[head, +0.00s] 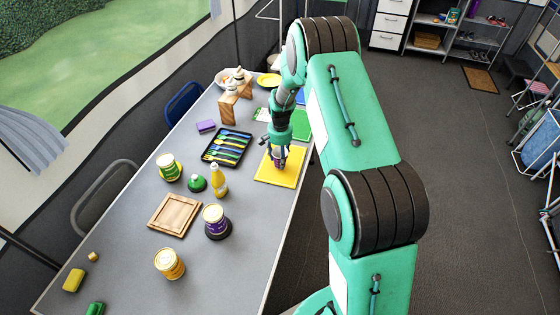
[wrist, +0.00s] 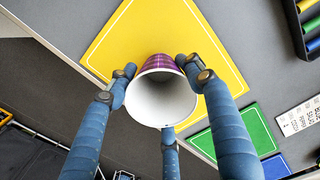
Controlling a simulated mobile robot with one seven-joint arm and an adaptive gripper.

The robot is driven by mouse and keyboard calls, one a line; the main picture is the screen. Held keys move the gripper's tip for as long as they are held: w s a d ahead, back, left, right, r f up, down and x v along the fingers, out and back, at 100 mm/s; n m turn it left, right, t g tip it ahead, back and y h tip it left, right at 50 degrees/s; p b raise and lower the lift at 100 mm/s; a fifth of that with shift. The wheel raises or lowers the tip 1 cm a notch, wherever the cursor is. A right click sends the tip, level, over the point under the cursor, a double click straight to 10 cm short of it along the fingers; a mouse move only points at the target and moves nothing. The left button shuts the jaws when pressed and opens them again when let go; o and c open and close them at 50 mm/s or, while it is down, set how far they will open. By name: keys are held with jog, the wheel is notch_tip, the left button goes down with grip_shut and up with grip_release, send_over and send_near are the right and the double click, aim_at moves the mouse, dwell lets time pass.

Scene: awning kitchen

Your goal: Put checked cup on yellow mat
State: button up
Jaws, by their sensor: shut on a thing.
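The checked cup (wrist: 162,92) is purple outside and white inside. In the wrist view its open mouth faces my camera and it is within the fingers of my gripper (wrist: 160,90). The yellow mat (wrist: 215,30) lies right behind the cup in that view. In the head view my gripper (head: 277,158) is over the far part of the yellow mat (head: 275,177), shut on the cup (head: 279,154), which is partly hidden by the fingers. I cannot tell whether the cup's base touches the mat.
A black cutlery tray (head: 226,158) stands left of the mat. A green mat (head: 300,126) lies beyond it. A yellow bottle (head: 219,181), a purple-labelled can (head: 213,218) and a wooden tray (head: 175,214) stand nearer. The table's right edge runs close to the yellow mat.

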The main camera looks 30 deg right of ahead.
jog(key=shift+f, duration=0.55)
jog(key=shift+f, duration=0.1)
jog(key=o, duration=0.7)
jog(key=shift+o, duration=0.2)
notch_tip(320, 180, up, 12)
jog(key=p, duration=0.2)
jog(key=shift+p, duration=0.3)
